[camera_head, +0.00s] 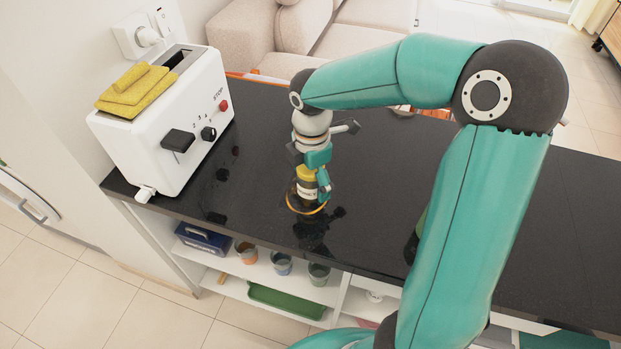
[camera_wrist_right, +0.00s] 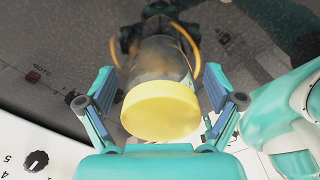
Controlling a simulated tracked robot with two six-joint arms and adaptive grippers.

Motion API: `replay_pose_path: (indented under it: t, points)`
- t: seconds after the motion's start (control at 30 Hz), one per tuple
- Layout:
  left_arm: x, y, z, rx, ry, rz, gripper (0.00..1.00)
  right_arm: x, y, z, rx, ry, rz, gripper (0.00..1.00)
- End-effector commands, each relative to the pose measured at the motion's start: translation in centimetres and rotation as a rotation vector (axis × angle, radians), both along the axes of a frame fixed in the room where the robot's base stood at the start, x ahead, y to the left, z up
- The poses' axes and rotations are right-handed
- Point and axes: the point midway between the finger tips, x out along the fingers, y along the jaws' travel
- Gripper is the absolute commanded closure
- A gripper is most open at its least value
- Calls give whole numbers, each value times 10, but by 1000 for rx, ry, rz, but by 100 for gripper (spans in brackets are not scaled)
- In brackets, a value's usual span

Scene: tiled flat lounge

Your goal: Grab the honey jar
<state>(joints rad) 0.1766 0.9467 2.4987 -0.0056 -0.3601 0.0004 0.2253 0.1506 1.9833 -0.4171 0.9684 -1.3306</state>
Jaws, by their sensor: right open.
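The honey jar (camera_head: 307,190) is a dark glass jar with a yellow lid and a pale label. It stands upright on the black counter (camera_head: 262,130), with a thin orange ring around its base. My right gripper (camera_head: 318,174) is over it, pointing down, and partly hides it. In the right wrist view the yellow lid (camera_wrist_right: 161,110) lies between the two open fingers of my right gripper (camera_wrist_right: 162,100). Gaps show beside the lid, and I see no firm contact. My left gripper is not in view.
A white toaster (camera_head: 165,125) with a yellow cloth (camera_head: 137,90) on top stands left of the jar. Dark spots lie on the counter around the jar. Below, an open shelf (camera_head: 300,288) holds several cups and a green tray (camera_head: 286,300). A beige sofa (camera_head: 245,35) is behind.

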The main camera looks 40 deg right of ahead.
Motion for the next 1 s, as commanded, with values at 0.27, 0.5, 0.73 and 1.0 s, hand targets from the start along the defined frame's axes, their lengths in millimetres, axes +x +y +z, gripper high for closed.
replay_pose_path:
  t: [0.27, 0.5, 0.73, 1.0]
  points:
    - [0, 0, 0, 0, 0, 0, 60, 0, 0, 0, 0, 0, 0, 26]
    - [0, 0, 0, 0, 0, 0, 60, 0, 0, 0, 0, 0, 0, 66]
    - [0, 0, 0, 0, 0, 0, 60, 0, 0, 0, 0, 0, 0, 78]
    - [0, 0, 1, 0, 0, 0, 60, 0, 0, 9, -1, -1, 0, 78]
